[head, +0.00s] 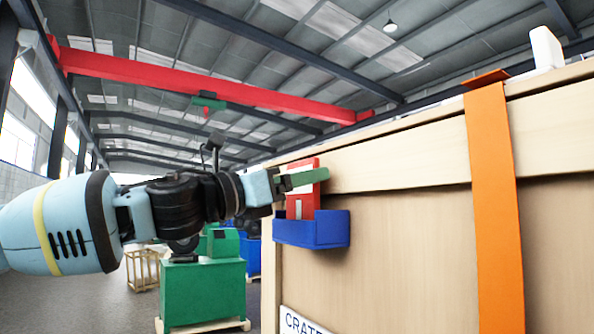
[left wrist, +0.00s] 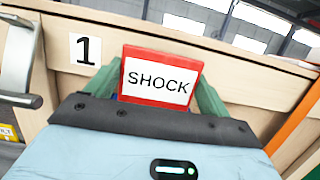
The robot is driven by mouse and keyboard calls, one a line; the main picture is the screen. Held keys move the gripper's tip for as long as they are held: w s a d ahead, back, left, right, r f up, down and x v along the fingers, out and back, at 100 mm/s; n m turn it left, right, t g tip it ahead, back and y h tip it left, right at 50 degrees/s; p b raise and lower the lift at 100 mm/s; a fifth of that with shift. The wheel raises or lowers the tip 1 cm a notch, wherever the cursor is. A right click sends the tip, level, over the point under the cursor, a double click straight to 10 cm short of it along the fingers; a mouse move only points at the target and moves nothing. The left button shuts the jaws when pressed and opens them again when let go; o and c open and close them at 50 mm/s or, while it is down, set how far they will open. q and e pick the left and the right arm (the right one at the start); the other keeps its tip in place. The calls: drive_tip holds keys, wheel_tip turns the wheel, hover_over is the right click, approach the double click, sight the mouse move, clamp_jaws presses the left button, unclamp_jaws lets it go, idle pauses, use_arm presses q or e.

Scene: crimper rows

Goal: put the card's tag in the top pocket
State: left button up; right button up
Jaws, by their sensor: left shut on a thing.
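My left gripper (head: 305,178) comes in from the left at the crate's side. Its green fingers are shut on a red-framed tag (head: 301,204). In the left wrist view the tag (left wrist: 160,78) faces the camera, reads SHOCK and sits upright between the fingers. A blue pocket (head: 312,232) is fixed to the wooden crate just below the fingers. The tag's lower end shows at the pocket's mouth; its bottom edge is hidden behind the pocket's front, so I cannot tell how deep it is. No second pocket shows in the head view. My right gripper is not in view.
The wooden crate (head: 400,240) fills the right side, with an orange strap (head: 494,190) down it and a white object (head: 546,48) on top. A number 1 label (left wrist: 85,49) and a metal handle (left wrist: 18,58) are left of the tag.

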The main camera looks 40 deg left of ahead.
use_arm(q)
drive_tip(key=shift+f, duration=0.25)
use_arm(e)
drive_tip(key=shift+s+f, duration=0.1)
use_arm(q)
drive_tip(key=shift+f, duration=0.3)
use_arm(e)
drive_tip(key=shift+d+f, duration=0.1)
use_arm(q)
drive_tip(key=o, duration=1.1)
drive_tip(key=shift+s, duration=0.1)
drive_tip(key=p+v, duration=0.1)
drive_tip(key=v, duration=0.6)
drive_tip(key=shift+s+a+f+p, duration=0.1)
drive_tip(key=shift+s+f+p, duration=0.05)
drive_tip(key=shift+s+p, duration=0.2)
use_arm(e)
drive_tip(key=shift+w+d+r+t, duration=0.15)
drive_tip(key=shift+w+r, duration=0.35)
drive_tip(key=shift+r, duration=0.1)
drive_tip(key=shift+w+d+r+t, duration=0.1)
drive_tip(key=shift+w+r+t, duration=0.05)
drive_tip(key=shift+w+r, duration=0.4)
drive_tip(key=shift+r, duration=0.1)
